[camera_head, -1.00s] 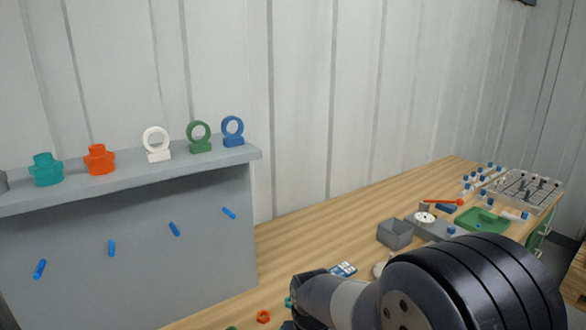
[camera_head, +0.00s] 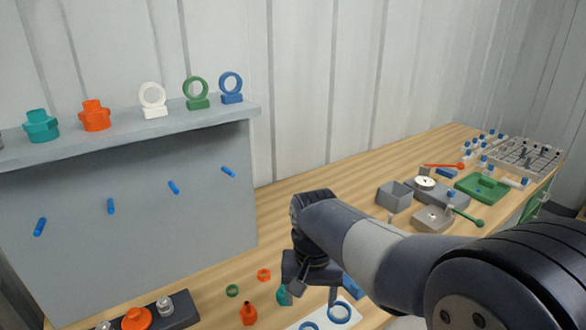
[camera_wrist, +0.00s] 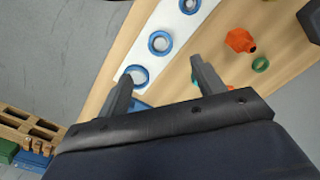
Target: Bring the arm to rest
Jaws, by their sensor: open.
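My gripper (camera_wrist: 162,78) is open in the wrist view, its two fingers spread and nothing between them that it holds. In the head view my arm reaches in from the lower right, with the gripper (camera_head: 318,285) pointing down over the bench. The wooden bench (camera_head: 370,203) runs from front left to back right. Below the gripper lies a white strip with blue rings (camera_head: 340,313). It also shows in the wrist view with several blue rings (camera_wrist: 160,42). My gripper looks apart from these; its exact height above the bench is hard to tell.
An orange fitting (camera_head: 248,313) and small green (camera_head: 232,290) and orange rings (camera_head: 264,274) lie left of the gripper. A grey pegboard with a shelf (camera_head: 130,143) stands at left. Grey box (camera_head: 394,196), green tray (camera_head: 483,187) and rack (camera_head: 525,157) stand farther back.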

